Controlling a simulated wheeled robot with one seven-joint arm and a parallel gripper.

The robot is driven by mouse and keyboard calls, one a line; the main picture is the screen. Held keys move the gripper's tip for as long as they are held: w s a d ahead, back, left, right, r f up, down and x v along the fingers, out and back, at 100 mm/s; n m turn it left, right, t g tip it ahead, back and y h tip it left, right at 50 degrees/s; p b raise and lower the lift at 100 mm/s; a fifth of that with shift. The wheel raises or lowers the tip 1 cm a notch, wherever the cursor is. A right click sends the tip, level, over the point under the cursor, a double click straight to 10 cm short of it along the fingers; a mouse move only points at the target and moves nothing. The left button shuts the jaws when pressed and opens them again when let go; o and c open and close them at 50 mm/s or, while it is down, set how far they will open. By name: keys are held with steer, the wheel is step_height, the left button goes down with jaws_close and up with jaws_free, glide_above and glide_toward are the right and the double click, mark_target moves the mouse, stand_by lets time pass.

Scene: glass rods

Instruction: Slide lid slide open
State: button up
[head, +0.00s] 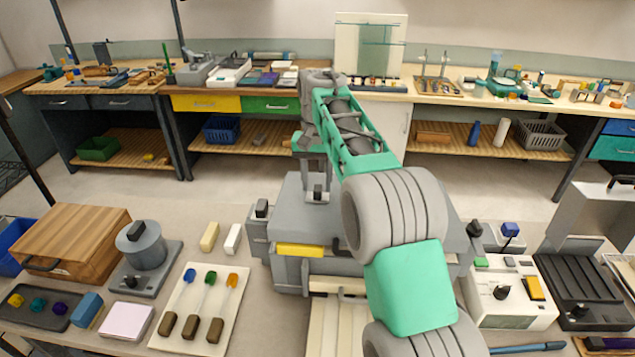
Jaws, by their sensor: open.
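A brown wooden box (76,238) with a slatted-looking top and a dark handle on its front side stands at the left of the near bench. It may be the thing with the sliding lid, but I cannot tell for sure. Its top looks closed. A pale slatted wooden piece (327,315) shows at the bottom middle, partly hidden by my arm. My arm runs down the middle of the view and leaves it at the bottom edge. My gripper is out of view, so its place relative to the box does not show.
A white board (240,327) holds three rods with blue, green and orange ends. A grey round device (142,243) stands beside the box. A dark tray (22,315) with small coloured pieces lies in front. A white device (508,312) and a black ribbed unit (588,285) stand at right.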

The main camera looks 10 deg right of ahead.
steer(key=shift+s+d+f, duration=0.1)
steer(key=shift+f, duration=0.3)
jaws_close()
stand_by(1.2)
